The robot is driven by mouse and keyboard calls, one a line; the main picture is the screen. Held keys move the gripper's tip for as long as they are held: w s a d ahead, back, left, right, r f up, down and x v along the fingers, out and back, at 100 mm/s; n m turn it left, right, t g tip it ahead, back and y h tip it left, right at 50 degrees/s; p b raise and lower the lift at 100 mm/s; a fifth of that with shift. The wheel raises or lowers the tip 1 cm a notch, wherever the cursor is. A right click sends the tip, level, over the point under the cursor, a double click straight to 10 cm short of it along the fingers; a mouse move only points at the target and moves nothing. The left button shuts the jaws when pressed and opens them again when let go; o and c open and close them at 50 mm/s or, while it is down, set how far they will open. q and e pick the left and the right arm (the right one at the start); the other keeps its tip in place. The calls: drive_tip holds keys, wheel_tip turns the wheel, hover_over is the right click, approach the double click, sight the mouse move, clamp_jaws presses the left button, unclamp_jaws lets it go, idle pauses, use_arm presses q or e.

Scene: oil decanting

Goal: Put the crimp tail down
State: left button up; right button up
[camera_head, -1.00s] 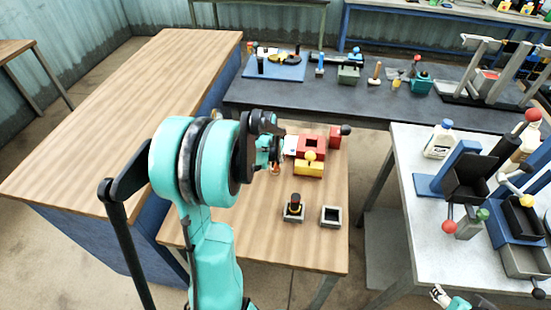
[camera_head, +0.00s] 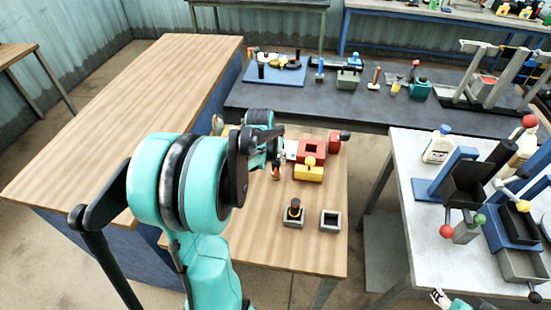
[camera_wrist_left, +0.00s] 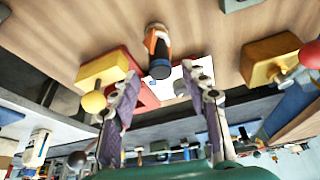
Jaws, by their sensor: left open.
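A small orange and black piece (camera_head: 276,171), which I take to be the crimp tail, stands on the small wooden table. It also shows in the left wrist view (camera_wrist_left: 157,50), with its dark end towards the camera. My left gripper (camera_head: 280,150) is just behind it in the head view. In the wrist view the two fingers (camera_wrist_left: 160,74) are spread apart with nothing held between them, and the piece is beyond their tips. My right gripper (camera_head: 440,297) shows only in part at the bottom edge; its state is unclear.
A red block (camera_head: 311,149) and a yellow block with a knob (camera_head: 308,172) stand close on the right. A grey holder with a dark, yellow-banded piece (camera_head: 294,213) and an empty grey square holder (camera_head: 331,220) are nearer. The table's front is clear.

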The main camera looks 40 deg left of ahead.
use_arm(q)
drive_tip(key=p+v, duration=0.2)
drive_tip(key=v, duration=0.5)
drive_tip(key=s+d+r+m+t, duration=0.1)
drive_tip(key=s+d, duration=0.3)
drive_tip(key=d, duration=0.4)
drive_tip(key=s+d+r+m+t+h, duration=0.1)
drive_tip(key=s+d, duration=0.2)
drive_tip(key=d, duration=0.5)
drive_tip(key=s+d+r+m, duration=0.1)
drive_tip(key=s+d, duration=0.3)
drive_tip(key=d, duration=0.4)
drive_tip(key=shift+s+m+t, duration=0.3)
drive_tip(key=shift+t, duration=0.1)
